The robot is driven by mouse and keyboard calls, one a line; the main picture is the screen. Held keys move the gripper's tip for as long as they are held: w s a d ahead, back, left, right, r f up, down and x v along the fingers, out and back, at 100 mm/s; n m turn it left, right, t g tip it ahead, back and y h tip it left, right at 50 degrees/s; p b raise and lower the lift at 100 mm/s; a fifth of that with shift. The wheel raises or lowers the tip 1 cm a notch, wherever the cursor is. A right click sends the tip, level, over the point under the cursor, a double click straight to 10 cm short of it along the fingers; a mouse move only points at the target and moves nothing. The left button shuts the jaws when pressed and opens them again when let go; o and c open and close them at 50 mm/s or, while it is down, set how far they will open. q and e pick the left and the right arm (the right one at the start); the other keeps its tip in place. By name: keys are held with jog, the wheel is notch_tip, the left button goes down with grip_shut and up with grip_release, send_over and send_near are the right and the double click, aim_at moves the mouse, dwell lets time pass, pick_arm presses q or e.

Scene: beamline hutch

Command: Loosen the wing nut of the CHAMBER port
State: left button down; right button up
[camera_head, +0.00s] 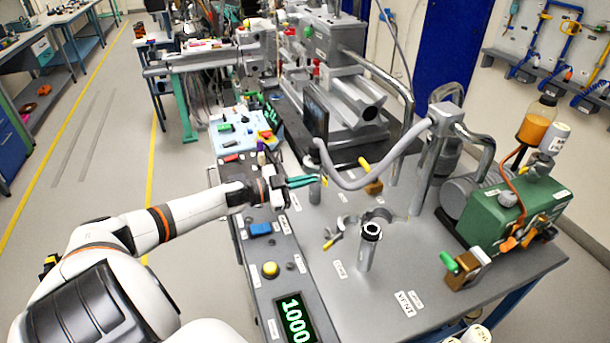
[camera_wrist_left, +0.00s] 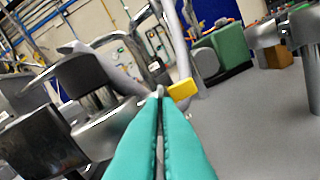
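A yellow piece, perhaps a wing nut (camera_wrist_left: 182,90), shows just right of and beyond the tips; contact cannot be told. A loose-looking open clamp with a yellow wing nut (camera_head: 328,244) lies on the bench near another upright open port (camera_head: 371,232). Which port is labelled CHAMBER is not readable. My right gripper is not in view.
A green pump (camera_head: 515,215) stands at the right. A brown valve block with a green handle (camera_head: 466,268) is at the front.

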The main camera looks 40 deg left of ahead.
pick_arm(q)
jog(key=shift+n+p, duration=0.65)
jog(key=shift+n, duration=1.35)
jog(key=shift+r, duration=0.1)
jog(key=c, duration=1.6)
grip_release()
jog(key=shift+w, duration=0.1)
jog(key=shift+c, duration=0.2)
jog(key=v, duration=1.2)
